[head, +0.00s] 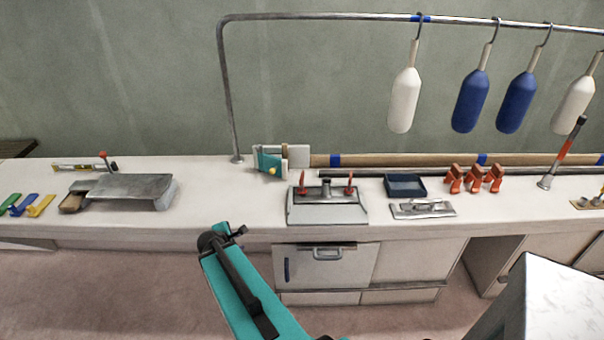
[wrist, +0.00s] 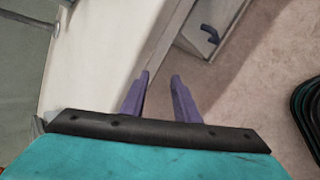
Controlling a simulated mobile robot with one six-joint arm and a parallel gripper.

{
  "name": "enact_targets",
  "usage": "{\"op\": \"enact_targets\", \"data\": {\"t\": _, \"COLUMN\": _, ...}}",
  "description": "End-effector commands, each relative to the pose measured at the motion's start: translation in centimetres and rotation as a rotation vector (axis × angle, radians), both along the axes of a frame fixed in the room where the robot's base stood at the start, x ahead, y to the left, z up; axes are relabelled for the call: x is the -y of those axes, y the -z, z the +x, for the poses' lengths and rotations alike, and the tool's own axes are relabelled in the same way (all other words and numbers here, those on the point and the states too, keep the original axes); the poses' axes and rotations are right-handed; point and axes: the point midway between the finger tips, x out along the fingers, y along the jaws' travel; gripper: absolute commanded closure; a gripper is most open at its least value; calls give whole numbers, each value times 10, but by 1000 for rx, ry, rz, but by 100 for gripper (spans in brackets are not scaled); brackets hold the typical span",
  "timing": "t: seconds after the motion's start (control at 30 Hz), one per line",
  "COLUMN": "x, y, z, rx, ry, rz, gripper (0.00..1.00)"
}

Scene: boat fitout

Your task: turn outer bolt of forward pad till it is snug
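I cannot surely pick out the forward pad or its outer bolt. A grey plate (head: 327,213) on the counter's front edge has a short post in the middle and a red upright piece (head: 302,184) on each side. At the far right edge, a tan plate (head: 588,204) is cut off by the picture. My gripper (wrist: 160,77) shows two purple fingers in the wrist view, apart with nothing between them. Counter edge and floor lie beyond them. In the head view my teal arm reaches up in front of the counter, left of the grey plate; the fingers are not clear there.
The counter (head: 220,205) also carries a metal cleat plate (head: 422,208), a dark blue tray (head: 405,185), orange clamps (head: 475,180), a red-handled tool (head: 563,152) and a grey block (head: 125,190). Fenders (head: 471,100) hang from a rail (head: 320,16). A white-topped block (head: 565,300) stands lower right.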

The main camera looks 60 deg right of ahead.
Motion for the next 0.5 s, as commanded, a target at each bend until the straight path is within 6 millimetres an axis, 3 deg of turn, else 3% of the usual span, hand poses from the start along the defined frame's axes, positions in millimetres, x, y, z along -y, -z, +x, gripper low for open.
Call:
{"op": "enact_targets", "data": {"t": 0.03, "x": 22, "y": -11, "z": -6, "rx": -23, "ry": -36, "rz": -51, "gripper": 72}}
{"op": "enact_targets", "data": {"t": 0.2, "x": 83, "y": -44, "z": -24, "rx": -131, "ry": -183, "rz": -227, "gripper": 72}}
{"op": "enact_targets", "data": {"t": 0.5, "x": 175, "y": -101, "z": -68, "rx": -404, "ry": -428, "rz": -519, "gripper": 72}}
